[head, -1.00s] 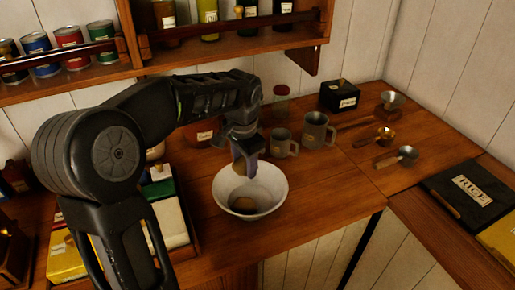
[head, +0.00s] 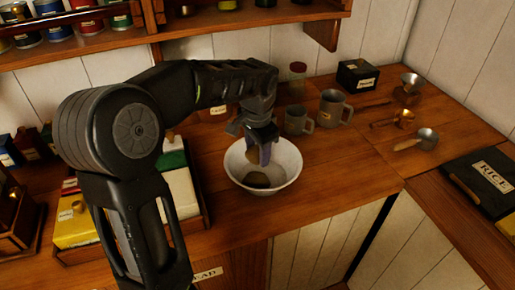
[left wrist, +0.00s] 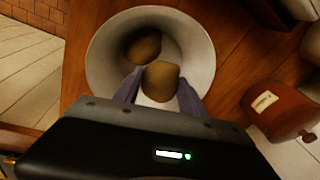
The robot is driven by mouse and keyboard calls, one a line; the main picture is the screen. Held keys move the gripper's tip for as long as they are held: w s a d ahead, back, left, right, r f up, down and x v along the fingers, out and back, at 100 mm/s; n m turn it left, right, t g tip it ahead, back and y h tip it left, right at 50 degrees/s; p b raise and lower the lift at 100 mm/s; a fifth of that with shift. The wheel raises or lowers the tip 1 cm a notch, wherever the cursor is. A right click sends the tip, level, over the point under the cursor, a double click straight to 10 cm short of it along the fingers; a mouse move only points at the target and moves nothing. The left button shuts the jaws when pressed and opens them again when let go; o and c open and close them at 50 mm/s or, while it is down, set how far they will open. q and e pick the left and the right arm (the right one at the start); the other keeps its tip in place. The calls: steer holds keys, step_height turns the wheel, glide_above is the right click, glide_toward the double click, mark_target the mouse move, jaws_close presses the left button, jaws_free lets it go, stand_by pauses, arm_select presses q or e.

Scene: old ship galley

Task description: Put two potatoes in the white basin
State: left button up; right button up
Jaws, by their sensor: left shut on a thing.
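The white basin (head: 290,172) stands on the wooden counter, and its round rim also shows in the left wrist view (left wrist: 98,58). One potato (left wrist: 142,45) lies inside the basin; in the head view it shows as a brown shape (head: 257,180) at the bottom. My left gripper (head: 259,155) points down into the basin's mouth. In the left wrist view its fingers (left wrist: 160,88) are shut on a second potato (left wrist: 161,80), held over the basin beside the first. In the head view the fingers mostly hide this held potato. My right gripper is not in view.
Two grey mugs (head: 298,121) (head: 333,108) stand just behind the basin. A black box (head: 357,75) and metal scoops (head: 426,138) lie farther right. A tray with boxes and packets (head: 183,190) is left of the basin. The counter right of the basin is clear.

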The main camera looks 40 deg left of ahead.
mark_target(257, 155)
arm_select(q)
steer(key=shift+f, duration=0.2)
steer(key=o, duration=1.5)
steer(key=shift+s+d+r+b, duration=0.15)
steer(key=shift+s+r, duration=0.05)
steer(key=shift+r, duration=1.1)
steer(key=shift+s+d+r+b, duration=0.1)
steer(key=shift+s+r, duration=0.05)
steer(key=shift+r, duration=1.1)
steer(key=shift+s+d+r+b, duration=0.15)
steer(key=shift+s+r, duration=0.05)
steer(key=shift+r, duration=1.1)
